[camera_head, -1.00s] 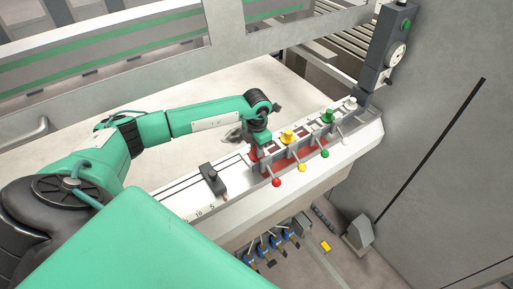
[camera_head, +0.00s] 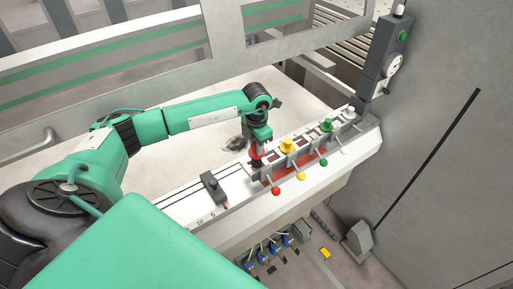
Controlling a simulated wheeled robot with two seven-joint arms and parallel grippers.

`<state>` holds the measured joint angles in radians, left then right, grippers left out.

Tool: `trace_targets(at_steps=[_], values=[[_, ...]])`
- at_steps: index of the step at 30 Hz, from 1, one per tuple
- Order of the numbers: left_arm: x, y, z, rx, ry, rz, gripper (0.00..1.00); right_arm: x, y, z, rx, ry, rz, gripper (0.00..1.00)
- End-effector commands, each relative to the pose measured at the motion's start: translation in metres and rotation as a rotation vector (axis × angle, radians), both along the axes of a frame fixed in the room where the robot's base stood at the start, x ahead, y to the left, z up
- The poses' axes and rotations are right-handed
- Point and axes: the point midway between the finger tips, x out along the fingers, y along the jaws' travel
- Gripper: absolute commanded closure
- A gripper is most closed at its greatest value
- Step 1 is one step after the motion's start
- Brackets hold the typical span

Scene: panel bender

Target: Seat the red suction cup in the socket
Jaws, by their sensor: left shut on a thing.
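My left gripper (camera_head: 257,146) is shut on the red suction cup (camera_head: 254,152), at the left end of the row of sockets. The jaws partly hide the cup. A dark part shows just below the cup; I cannot tell whether it touches the rail. The socket (camera_head: 266,172) with the red ball lever (camera_head: 276,190) is below and slightly right of the cup, marked in red and partly hidden. My right gripper is not in view.
A yellow cup (camera_head: 288,146), a green cup (camera_head: 326,125) and a white cup (camera_head: 349,112) stand along the rail to the right. A black stop block (camera_head: 212,186) sits on the scale to the left. A grey post with a gauge (camera_head: 393,65) rises at the right end.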

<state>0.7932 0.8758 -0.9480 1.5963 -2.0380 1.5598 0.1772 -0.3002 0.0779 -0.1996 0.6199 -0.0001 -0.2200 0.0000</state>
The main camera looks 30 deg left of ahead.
Motion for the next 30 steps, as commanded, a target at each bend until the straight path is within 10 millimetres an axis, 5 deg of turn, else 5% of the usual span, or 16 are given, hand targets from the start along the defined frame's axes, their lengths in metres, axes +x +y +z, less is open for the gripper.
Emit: trace_targets(at_steps=[30], values=[[0.0,0.0,0.049,-0.001,0.001,0.0,0.98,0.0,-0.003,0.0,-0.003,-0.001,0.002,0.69]])
